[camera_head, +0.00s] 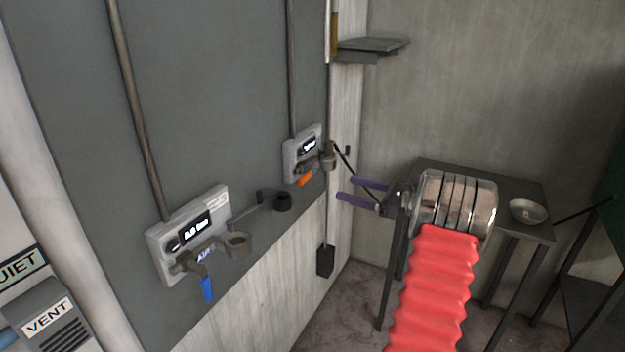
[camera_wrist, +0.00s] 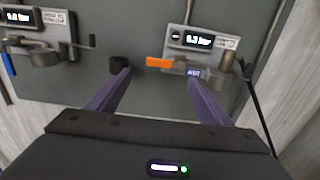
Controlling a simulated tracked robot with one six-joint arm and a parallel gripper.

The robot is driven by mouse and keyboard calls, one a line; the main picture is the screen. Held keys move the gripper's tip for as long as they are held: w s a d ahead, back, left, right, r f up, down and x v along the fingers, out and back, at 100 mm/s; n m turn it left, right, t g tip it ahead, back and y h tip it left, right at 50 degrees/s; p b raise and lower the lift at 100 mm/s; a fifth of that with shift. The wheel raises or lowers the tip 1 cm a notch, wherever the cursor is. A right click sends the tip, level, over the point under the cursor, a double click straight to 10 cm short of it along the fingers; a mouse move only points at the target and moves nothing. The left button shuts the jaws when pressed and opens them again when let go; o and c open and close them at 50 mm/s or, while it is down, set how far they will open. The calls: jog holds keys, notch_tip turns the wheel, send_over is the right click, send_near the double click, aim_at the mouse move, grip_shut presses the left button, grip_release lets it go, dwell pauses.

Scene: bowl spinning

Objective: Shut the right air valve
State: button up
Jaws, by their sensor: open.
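The right air valve has an orange handle (camera_head: 305,179) below a grey gauge box (camera_head: 302,154) on the dark wall panel. In the wrist view the orange handle (camera_wrist: 158,62) lies roughly level, pointing left from its valve body (camera_wrist: 190,68). My gripper (camera_head: 346,189) is open and empty, its two purple fingers pointing at the panel, to the right of the valve in the head view. In the wrist view the orange handle appears just beyond the gap between the fingertips (camera_wrist: 160,76). No contact can be made out.
The left valve has a blue handle (camera_head: 206,289) hanging down below its own gauge box (camera_head: 187,232). A dark round holder (camera_head: 283,201) sticks out between the valves. A dark table (camera_head: 535,231) with a metal bowl (camera_head: 528,211) stands behind my arm. A shelf (camera_head: 372,46) juts out above.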

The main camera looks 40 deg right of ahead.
aim_at(306, 176)
jog(key=x, duration=1.3)
jog(key=shift+w+a+f, duration=0.1)
jog(key=shift+w, duration=0.3)
jog(key=shift+c, duration=0.5)
jog(key=c, duration=1.4)
